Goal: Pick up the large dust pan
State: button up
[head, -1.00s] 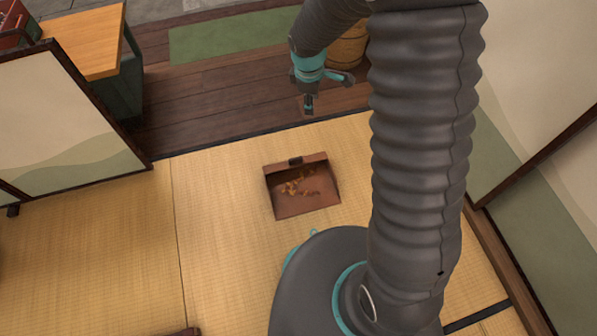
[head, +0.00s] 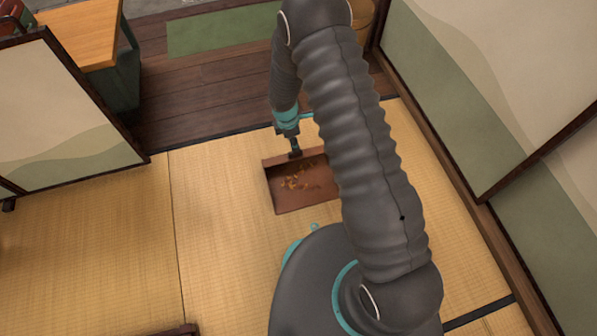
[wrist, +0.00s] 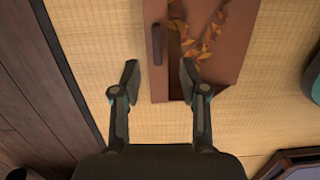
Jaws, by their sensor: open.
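The large dust pan (head: 292,199) is a brown, open-fronted tray lying flat on the tatami, with orange-brown leaves (head: 303,182) inside. In the wrist view the dust pan (wrist: 232,50) fills the upper middle, and its short dark handle (wrist: 157,44) stands out on its back part. My gripper (head: 295,153) is at the pan's back edge in the head view and hides the handle there. In the wrist view my gripper (wrist: 158,78) is open, its two fingers spread on either side of the handle's near end. I cannot tell whether they touch the pan.
Bare tatami (head: 220,230) surrounds the pan on its left. A dark wooden floor (head: 205,105) with a green mat (head: 220,33) lies behind. A folding screen (head: 65,110) stands at left, and sliding panels (head: 480,80) line the right.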

jog(key=shift+w+d+f+b, duration=0.1)
jog(key=shift+f+b, duration=0.1)
jog(key=shift+f, duration=1.05)
jog(key=shift+w+d+f+b, duration=0.1)
jog(key=shift+d+f+b, duration=0.1)
jog(key=shift+f, duration=1.1)
jog(key=shift+w+d+f+b, duration=0.1)
jog(key=shift+f+b, duration=0.1)
jog(key=shift+f, duration=1.05)
jog(key=shift+c, duration=0.3)
grip_shut()
